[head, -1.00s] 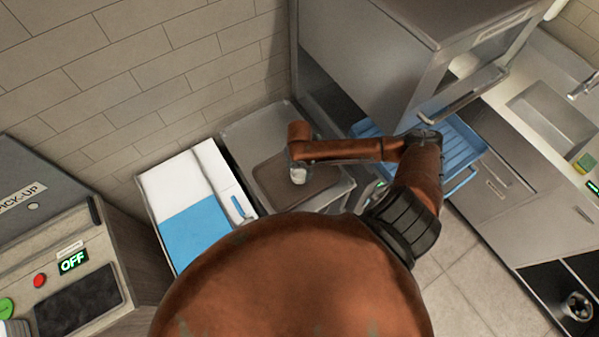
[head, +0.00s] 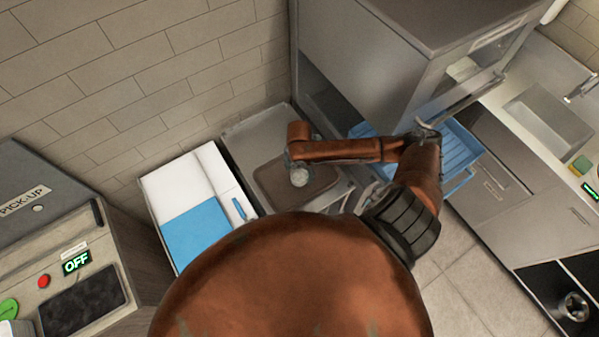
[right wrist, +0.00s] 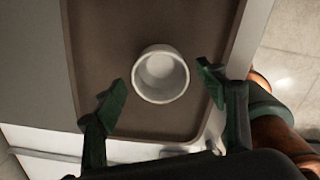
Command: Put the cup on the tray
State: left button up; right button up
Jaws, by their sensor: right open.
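The white cup (head: 299,178) stands on the brown tray (head: 322,180) in the head view. In the right wrist view the cup (right wrist: 160,74) looks upright, its opening toward the camera, with bare brown tray (right wrist: 110,40) around it. My right gripper (right wrist: 160,85) is open, one green finger on each side of the cup with a gap to each. In the head view the right gripper (head: 298,160) is just above the cup and mostly hidden by its own arm. My left gripper is in neither view.
The tray lies on a grey metal counter (head: 245,135). A white and blue board or box (head: 180,180) is to its left. A blue rack (head: 455,145) and a steel machine (head: 385,60) stand at right. The OFF panel (head: 76,262) is at far left.

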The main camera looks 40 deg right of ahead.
aim_at(299, 180)
notch_tip(299, 180, up, 10)
jog(key=p, duration=0.8)
jog(key=shift+p, duration=0.3)
